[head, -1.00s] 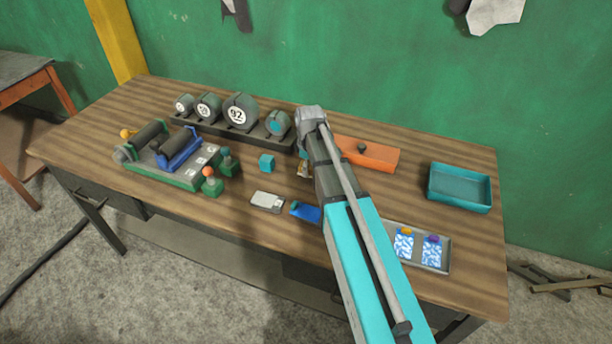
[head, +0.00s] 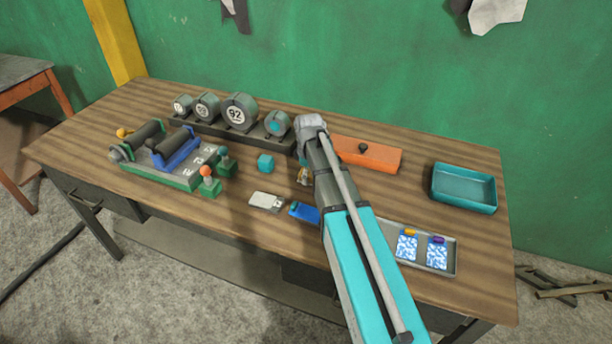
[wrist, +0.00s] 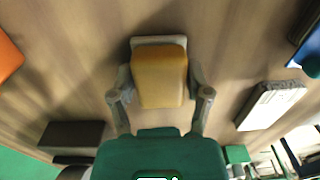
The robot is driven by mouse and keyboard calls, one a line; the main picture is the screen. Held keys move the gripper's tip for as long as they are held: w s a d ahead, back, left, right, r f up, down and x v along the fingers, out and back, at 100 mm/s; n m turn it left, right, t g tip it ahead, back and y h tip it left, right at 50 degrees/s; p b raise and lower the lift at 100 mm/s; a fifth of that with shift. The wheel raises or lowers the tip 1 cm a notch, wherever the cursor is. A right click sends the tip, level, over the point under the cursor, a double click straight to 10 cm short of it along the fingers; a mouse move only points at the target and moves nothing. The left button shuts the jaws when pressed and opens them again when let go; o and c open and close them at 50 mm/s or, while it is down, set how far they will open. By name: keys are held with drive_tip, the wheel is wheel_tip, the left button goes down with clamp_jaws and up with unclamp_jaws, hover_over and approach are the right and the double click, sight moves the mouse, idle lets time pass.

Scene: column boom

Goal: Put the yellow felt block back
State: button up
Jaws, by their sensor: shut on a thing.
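The yellow felt block (wrist: 160,78) shows in the middle of the wrist view, with a pale layer along its far edge. My gripper (wrist: 160,88) has a finger on each side of it and is shut on it. In the head view my gripper (head: 304,177) is low over the middle of the table, partly hidden by my arm. Only a small part of the block shows there. I cannot tell whether the block touches the tabletop.
An orange box (head: 368,155), an empty teal tray (head: 465,205) and a metal tray (head: 449,268) with patterned cards stand right. A roller device (head: 172,170) and numbered drums (head: 238,112) stand left.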

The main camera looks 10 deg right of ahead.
sight(309, 174)
drive_tip(key=o, duration=1)
drive_tip(key=shift+r, duration=0.15)
wheel_tip(309, 174, up, 12)
drive_tip(key=p, duration=1.2)
drive_tip(key=shift+s+a+m, duration=0.1)
drive_tip(key=shift+s+m, duration=1.75)
drive_tip(key=shift+s, duration=1.2)
drive_tip(key=shift+s+a+m, duration=0.15)
drive_tip(key=shift+s+m, duration=1.75)
drive_tip(key=shift+s, duration=1.2)
drive_tip(key=shift+s+a+m, duration=0.1)
drive_tip(key=shift+s+m, duration=1.75)
drive_tip(key=shift+s, duration=1.2)
